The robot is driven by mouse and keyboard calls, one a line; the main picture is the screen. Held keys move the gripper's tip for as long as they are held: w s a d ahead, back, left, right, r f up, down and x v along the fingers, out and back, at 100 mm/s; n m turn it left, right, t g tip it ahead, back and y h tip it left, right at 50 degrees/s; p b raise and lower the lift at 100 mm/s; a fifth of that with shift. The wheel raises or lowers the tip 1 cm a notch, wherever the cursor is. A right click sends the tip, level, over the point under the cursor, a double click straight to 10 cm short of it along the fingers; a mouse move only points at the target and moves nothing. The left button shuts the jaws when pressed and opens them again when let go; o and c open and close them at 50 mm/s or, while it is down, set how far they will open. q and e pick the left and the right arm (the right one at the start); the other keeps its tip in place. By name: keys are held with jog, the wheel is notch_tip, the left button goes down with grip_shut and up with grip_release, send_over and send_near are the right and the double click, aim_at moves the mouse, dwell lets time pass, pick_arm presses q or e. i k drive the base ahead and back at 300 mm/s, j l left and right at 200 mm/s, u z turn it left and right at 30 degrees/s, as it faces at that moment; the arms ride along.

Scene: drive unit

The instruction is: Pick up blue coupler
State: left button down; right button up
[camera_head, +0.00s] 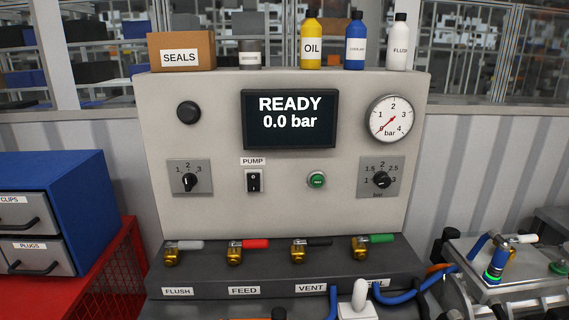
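A blue cylindrical part (498,259), which looks like the blue coupler, stands tilted on the metal unit (520,290) at the right. A glowing green ring circles its lower end. A brass valve with a white lever is close behind it and partly hidden. A blue hose (410,297) runs along the front of the console towards that unit. Neither of my grippers shows in the head view.
The grey console (280,190) has a screen reading READY 0.0 bar (290,119) and several brass valves along its ledge. A white upright handle (357,299) stands at the bottom edge. A blue drawer cabinet (85,205) sits on a red stand (105,285) at left.

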aim_at(496, 269)
jog(key=z, duration=1.4)
